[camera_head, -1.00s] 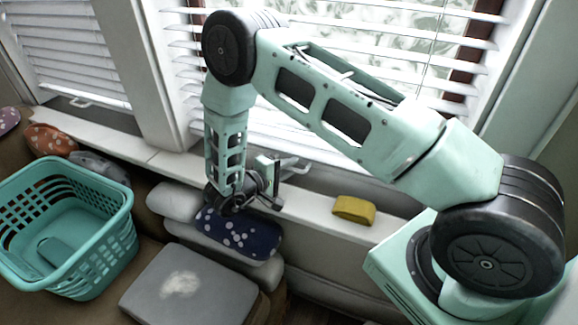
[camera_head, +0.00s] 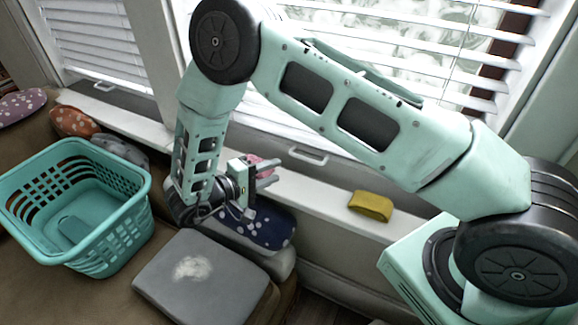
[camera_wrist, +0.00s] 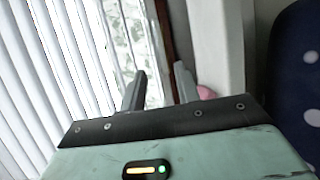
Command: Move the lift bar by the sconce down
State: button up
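A white lift bar (camera_head: 308,155) shows at the bottom of the right window's blind, just above the sill. Another white lift bar (camera_head: 105,86) shows at the left window. No sconce shows, so I cannot tell which bar is beside it. My gripper (camera_head: 270,174) is open and empty, left of and slightly below the right bar, apart from it, with its fingers pointing right. In the wrist view the two fingers (camera_wrist: 160,88) stand apart before the window's edge, beside white blind slats (camera_wrist: 45,75). No bar can be made out between them.
A yellow block (camera_head: 371,206) and a pink object (camera_head: 255,160) are near the sill (camera_head: 325,200). A blue dotted cushion (camera_head: 268,228) lies below my gripper. A teal basket (camera_head: 118,205), a grey cushion (camera_head: 205,275) and dotted pillows (camera_head: 72,121) are left of it.

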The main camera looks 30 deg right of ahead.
jog(key=v, duration=0.5)
